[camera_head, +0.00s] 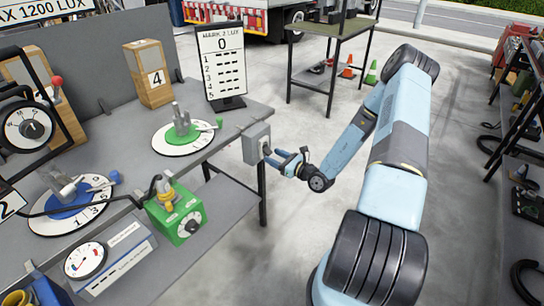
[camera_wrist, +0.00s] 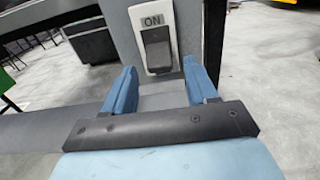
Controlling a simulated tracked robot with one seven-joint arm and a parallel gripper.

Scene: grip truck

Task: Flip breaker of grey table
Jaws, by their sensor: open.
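The grey table (camera_head: 238,122) fills the left of the head view. A grey breaker box (camera_head: 256,143) is fixed at its right edge. In the wrist view the breaker switch (camera_wrist: 156,49) is a dark rocker in a white plate, with the label "ON" (camera_wrist: 152,20) above it. My gripper (camera_head: 275,155) is right at the box in the head view. In the wrist view my gripper (camera_wrist: 162,84) has its two blue fingers apart, one to each side below the switch, with nothing between them. Whether the fingers touch the box cannot be told.
On the table are a green dial (camera_head: 183,138), a blue dial (camera_head: 73,197), a wooden block marked 4 (camera_head: 150,75) and a display (camera_head: 222,62). Another table (camera_head: 338,25) stands behind. Floor around my arm is clear.

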